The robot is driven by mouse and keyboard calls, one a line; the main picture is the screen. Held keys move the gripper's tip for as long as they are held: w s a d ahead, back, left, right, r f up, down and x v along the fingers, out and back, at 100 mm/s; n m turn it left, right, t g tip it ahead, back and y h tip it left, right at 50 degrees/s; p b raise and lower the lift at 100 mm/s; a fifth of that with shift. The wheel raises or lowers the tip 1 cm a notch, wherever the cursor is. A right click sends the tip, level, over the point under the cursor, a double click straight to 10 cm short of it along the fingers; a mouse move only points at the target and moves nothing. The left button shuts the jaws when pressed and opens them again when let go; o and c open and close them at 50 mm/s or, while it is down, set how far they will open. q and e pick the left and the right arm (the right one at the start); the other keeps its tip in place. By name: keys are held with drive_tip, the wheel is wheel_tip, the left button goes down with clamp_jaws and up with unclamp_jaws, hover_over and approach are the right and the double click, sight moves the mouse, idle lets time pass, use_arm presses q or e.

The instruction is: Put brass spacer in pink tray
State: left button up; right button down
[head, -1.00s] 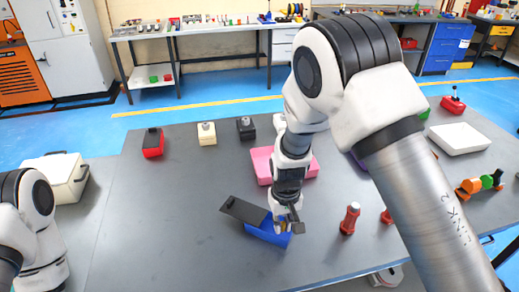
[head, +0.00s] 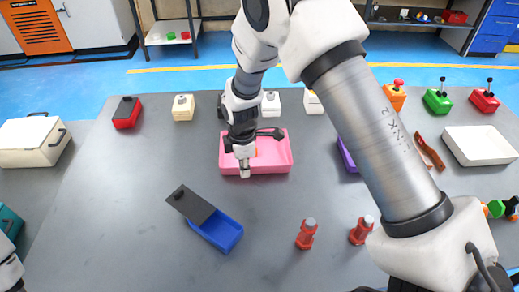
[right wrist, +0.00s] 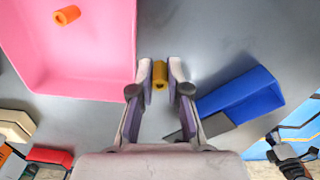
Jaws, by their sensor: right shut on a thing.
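My right gripper (right wrist: 160,78) is shut on the brass spacer (right wrist: 160,70), a short yellow-brown cylinder between its fingertips. In the head view my right gripper (head: 243,168) is at the front left edge of the pink tray (head: 276,168). In the right wrist view the spacer appears just beside the pink tray's wall (right wrist: 85,92), not over its floor. The spacer is not clear in the head view. An orange hollow cylinder (right wrist: 67,15) lies in the tray. Only a bit of my left arm shows at the lower left; its gripper is out of view.
A blue box (head: 218,234) with a dark lid (head: 190,205) tilted off stands in front of the tray. Two red bolt-like pieces (head: 307,234) (head: 361,230) stand at the front right. A purple container (head: 347,156) is right of the tray. The table's left middle is clear.

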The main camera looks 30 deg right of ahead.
drive_tip(key=p, duration=0.3)
hover_over(264, 155)
drive_tip(key=shift+s+a+f, duration=0.1)
drive_tip(key=shift+a+f, duration=0.15)
drive_tip(key=shift+f, duration=0.3)
drive_tip(key=shift+d+f, duration=0.2)
drive_tip(key=shift+d, duration=0.05)
wheel_tip(264, 155, down, 2)
drive_tip(key=shift+f+p, duration=0.25)
drive_tip(key=shift+p, duration=0.75)
drive_tip(key=shift+f, duration=0.55)
drive_tip(key=c, duration=1.1)
unclamp_jaws()
drive_tip(key=shift+a, duration=0.1)
drive_tip(key=shift+c, duration=0.2)
